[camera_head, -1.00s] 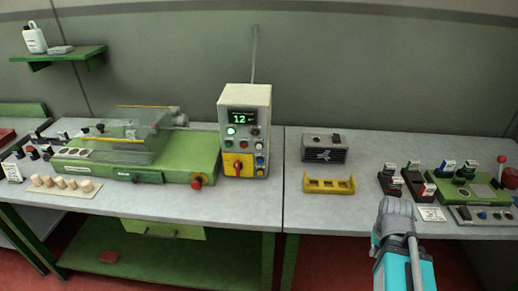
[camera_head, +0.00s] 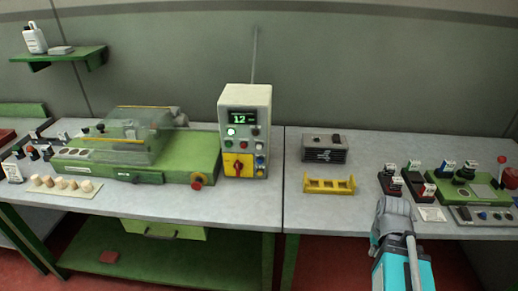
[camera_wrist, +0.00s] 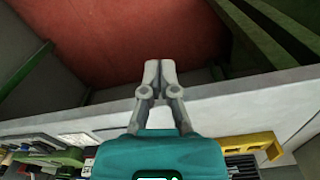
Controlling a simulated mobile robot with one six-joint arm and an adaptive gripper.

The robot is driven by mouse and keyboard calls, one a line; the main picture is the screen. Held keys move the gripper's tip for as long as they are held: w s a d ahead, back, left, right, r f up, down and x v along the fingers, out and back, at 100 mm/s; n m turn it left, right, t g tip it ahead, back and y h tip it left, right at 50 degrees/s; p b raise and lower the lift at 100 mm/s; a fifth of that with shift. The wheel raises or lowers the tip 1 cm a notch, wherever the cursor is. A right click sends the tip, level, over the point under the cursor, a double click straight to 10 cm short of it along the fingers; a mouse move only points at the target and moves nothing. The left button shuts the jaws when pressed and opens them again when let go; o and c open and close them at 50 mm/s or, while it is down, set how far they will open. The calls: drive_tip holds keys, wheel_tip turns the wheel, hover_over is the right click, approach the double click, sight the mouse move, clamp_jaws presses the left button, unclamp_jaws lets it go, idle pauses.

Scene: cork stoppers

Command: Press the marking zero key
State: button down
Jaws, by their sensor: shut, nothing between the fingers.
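A grey control box (camera_head: 244,110) with a lit green "12" display (camera_head: 243,119) stands near the middle of the bench. Its face has several small round buttons (camera_head: 243,144) and a red knob on a yellow plate (camera_head: 238,165). At the right is a green device with a grey key panel (camera_head: 482,215). Key labels are too small to read, so I cannot tell which is the marking zero key. My gripper (camera_wrist: 152,68) is shut and empty in the wrist view, with its fingertips apart from any key.
A yellow rack (camera_head: 328,185) and a dark slotted box (camera_head: 325,148) stand on the right bench (camera_head: 300,215). Stamps with black and red bases (camera_head: 392,184) stand right of them. A green machine (camera_head: 190,158) and several corks (camera_head: 60,183) occupy the left bench.

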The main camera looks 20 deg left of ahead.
sight(259, 147)
drive_tip(key=w+a+r+t+h, duration=0.1)
drive_tip(key=w+a+h, duration=0.1)
drive_tip(key=a, duration=0.4)
drive_tip(key=w+a+r+t+h, duration=0.2)
drive_tip(key=w+a, duration=0.3)
drive_tip(key=w+a+r+t+h, duration=0.1)
drive_tip(key=w+a+t+h, duration=0.1)
drive_tip(key=w+a, duration=0.2)
drive_tip(key=shift+a+r+m, duration=0.2)
drive_tip(key=shift+a+m, duration=0.1)
drive_tip(key=shift+a, duration=1)
drive_tip(key=a+r+t, duration=0.3)
drive_tip(key=a+r, duration=0.1)
drive_tip(key=a, duration=0.8)
drive_tip(key=a+r+t+h, duration=0.1)
drive_tip(key=a+r+t, duration=0.3)
drive_tip(key=a, duration=0.8)
drive_tip(key=shift+s+r+t, duration=0.15)
drive_tip(key=shift+r+t, duration=0.15)
drive_tip(key=shift+a, duration=0.15)
drive_tip(key=w+a, duration=0.2)
drive_tip(key=w, duration=0.6)
drive_tip(key=shift+w, duration=0.3)
